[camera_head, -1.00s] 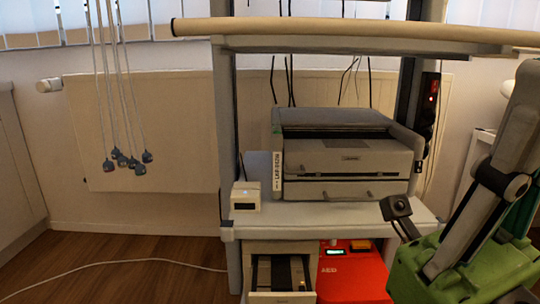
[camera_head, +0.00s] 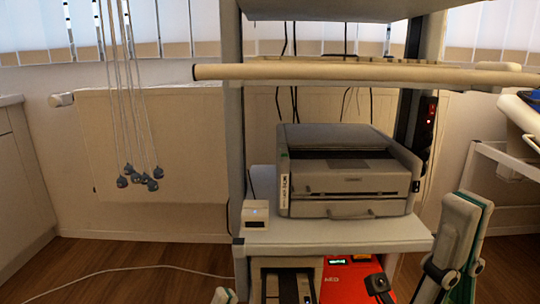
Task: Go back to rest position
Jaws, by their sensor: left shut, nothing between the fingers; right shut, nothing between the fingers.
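A pale arm link of my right arm (camera_head: 455,245) with a dark joint and green edge stands upright at the lower right. A small grey and green tip (camera_head: 224,296), perhaps part of my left arm, shows at the bottom edge. I cannot make out the fingers of either gripper; neither grips anything in view. A small dark part (camera_head: 378,286) shows in front of the red box; I cannot tell what it belongs to.
A white shelf (camera_head: 330,236) ahead holds a grey printer (camera_head: 348,182) and a small white box (camera_head: 255,214). A red box (camera_head: 342,284) and an open drawer unit (camera_head: 285,286) stand below. A beige bar (camera_head: 360,72) crosses above. Cords with weights hang at left (camera_head: 137,176).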

